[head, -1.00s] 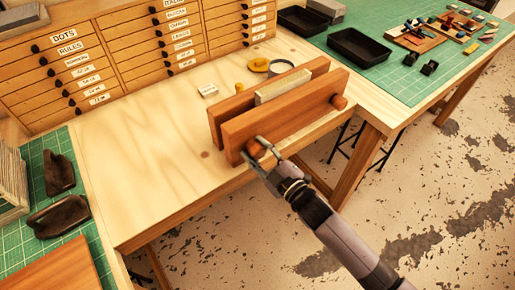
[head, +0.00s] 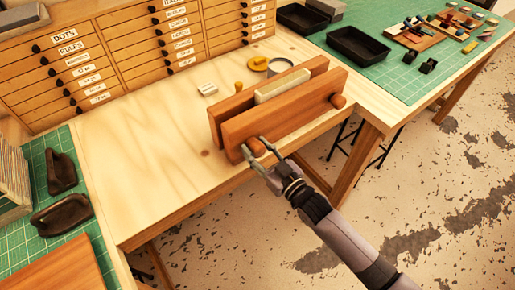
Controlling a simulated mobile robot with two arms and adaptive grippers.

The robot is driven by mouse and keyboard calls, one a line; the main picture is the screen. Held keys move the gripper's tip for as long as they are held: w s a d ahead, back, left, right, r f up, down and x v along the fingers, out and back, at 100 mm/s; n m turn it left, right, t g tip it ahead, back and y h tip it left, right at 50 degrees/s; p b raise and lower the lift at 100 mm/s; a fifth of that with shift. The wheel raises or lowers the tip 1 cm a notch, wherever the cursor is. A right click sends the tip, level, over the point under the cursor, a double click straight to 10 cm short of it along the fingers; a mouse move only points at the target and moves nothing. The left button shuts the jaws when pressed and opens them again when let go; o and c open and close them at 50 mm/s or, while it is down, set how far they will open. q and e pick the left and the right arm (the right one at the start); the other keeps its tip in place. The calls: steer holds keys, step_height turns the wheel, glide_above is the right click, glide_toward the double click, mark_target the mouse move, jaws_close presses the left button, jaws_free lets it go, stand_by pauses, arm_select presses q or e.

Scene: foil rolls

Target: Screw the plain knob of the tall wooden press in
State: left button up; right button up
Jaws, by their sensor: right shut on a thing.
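The wooden press (head: 290,112) stands on the pale workbench near its front edge. It has two upright reddish-brown boards with a cream block (head: 292,85) between them. One round wooden knob (head: 256,147) is at the near left end of the front board. Another knob (head: 338,100) is at the right end of that board. My right gripper (head: 255,151) reaches up from the lower right and is shut on the left knob, one finger on each side of it. I cannot tell whether either knob bears a mark. My left gripper is not in view.
A yellow dish (head: 259,64) and a grey round tin (head: 280,67) stand behind the press. A small white labelled block (head: 208,89) lies to its left. Labelled drawers (head: 130,50) line the back. The bench left of the press is clear (head: 140,150).

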steer(key=shift+s+f, duration=0.1)
steer(key=shift+f, duration=0.2)
steer(key=o, duration=1.2)
steer(key=shift+r, duration=0.2)
steer(key=shift+c, duration=0.2)
steer(key=v, duration=1.2)
steer(key=shift+d, duration=0.1)
